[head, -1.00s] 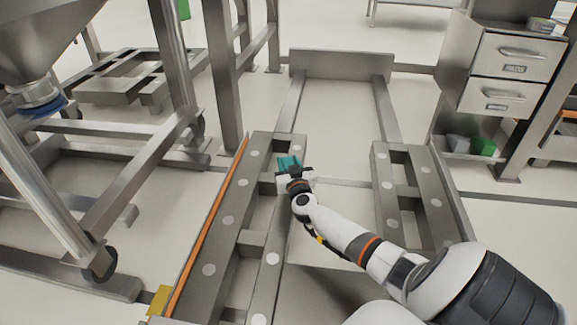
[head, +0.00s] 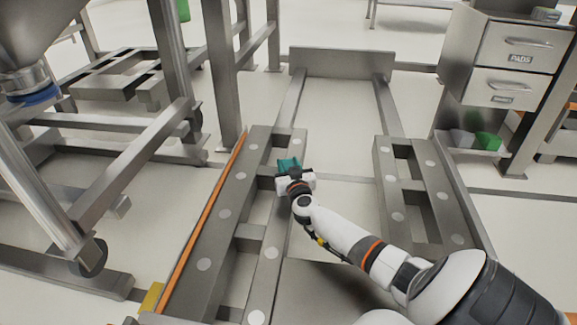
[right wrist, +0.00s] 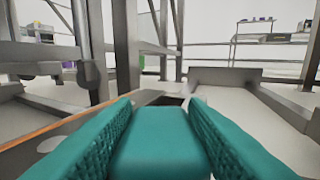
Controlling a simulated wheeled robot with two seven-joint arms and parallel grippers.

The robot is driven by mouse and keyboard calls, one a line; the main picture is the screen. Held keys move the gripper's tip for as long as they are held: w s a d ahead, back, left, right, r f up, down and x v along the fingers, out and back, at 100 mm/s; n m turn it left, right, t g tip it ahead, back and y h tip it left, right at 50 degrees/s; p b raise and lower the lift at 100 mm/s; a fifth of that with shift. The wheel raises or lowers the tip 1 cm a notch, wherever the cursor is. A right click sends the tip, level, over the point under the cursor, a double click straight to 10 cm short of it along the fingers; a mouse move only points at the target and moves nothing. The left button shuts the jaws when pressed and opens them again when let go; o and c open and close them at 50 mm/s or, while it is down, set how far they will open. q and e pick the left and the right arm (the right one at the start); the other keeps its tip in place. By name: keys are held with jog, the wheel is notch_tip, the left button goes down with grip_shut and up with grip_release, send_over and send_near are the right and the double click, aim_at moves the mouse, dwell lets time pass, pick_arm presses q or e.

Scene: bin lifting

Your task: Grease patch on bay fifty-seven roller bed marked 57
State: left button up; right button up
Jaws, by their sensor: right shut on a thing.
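My right gripper (head: 291,172) is shut on a teal pad-like thing (head: 288,164) at the far end of the roller bed's left rail (head: 226,213). The bed's right rail (head: 425,165) stands across a gap; both rails carry pale round discs. I cannot make out a grease patch or a 57 mark. My left gripper is not in view.
An orange strip (head: 205,218) runs along the left rail's outer side, with a yellow block (head: 151,298) at its near end. A steel wheeled frame (head: 120,165) stands left. A drawer cabinet (head: 515,60) marked PADS stands right, above a tray with green things (head: 487,141).

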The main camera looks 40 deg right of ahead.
jog(key=shift+f+b, duration=0.45)
jog(key=shift+f, duration=0.5)
dwell(0.3)
